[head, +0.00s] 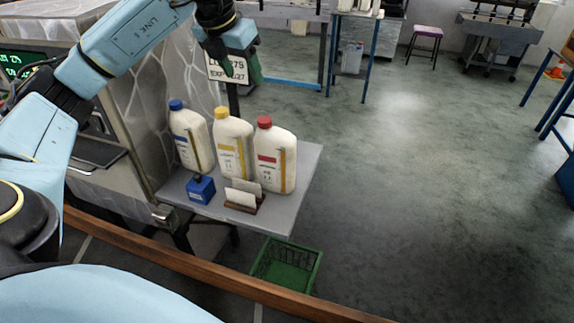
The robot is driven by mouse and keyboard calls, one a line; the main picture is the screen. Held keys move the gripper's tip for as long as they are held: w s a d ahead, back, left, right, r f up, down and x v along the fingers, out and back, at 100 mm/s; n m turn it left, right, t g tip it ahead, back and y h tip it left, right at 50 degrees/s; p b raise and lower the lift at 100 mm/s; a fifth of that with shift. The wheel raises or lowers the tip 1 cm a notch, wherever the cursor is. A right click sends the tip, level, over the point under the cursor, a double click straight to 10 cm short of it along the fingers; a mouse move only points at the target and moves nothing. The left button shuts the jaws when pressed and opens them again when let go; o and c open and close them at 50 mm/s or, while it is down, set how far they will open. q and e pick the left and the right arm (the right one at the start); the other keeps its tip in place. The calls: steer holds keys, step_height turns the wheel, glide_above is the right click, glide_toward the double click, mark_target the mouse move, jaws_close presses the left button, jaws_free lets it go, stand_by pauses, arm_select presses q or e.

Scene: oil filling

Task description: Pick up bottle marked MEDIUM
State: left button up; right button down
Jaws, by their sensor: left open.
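Three white bottles stand upright in a row on a small grey table (275,218). One has a blue cap (189,138), the middle one a yellow cap (233,145), and the right one a red cap (276,158). Their label print is too small to read, so I cannot tell which is marked MEDIUM. My right gripper is not in view.
A blue block-like object (201,190) and a brown card holder (244,199) sit before the bottles. The white sign (213,72) stands on a dark post behind them. A wooden rail (200,266) runs across the front, with a green basket (287,266) beyond it. Floor at right is open.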

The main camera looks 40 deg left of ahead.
arm_select(q)
steer(key=w+b+x, duration=0.1)
steer(key=x, duration=0.2)
glide_toward(265, 119)
step_height(265, 119, down, 2)
steer(key=shift+w+f+p, duration=0.4)
steer(key=shift+w+f, duration=0.1)
steer(key=shift+f, duration=0.05)
steer(key=p+x, duration=0.1)
steer(key=x, duration=0.3)
steer(key=shift+w+a+f, duration=0.1)
steer(key=shift+w+f, duration=0.05)
steer(key=shift+f, duration=0.15)
jaws_close()
steer(key=shift+r, duration=0.15)
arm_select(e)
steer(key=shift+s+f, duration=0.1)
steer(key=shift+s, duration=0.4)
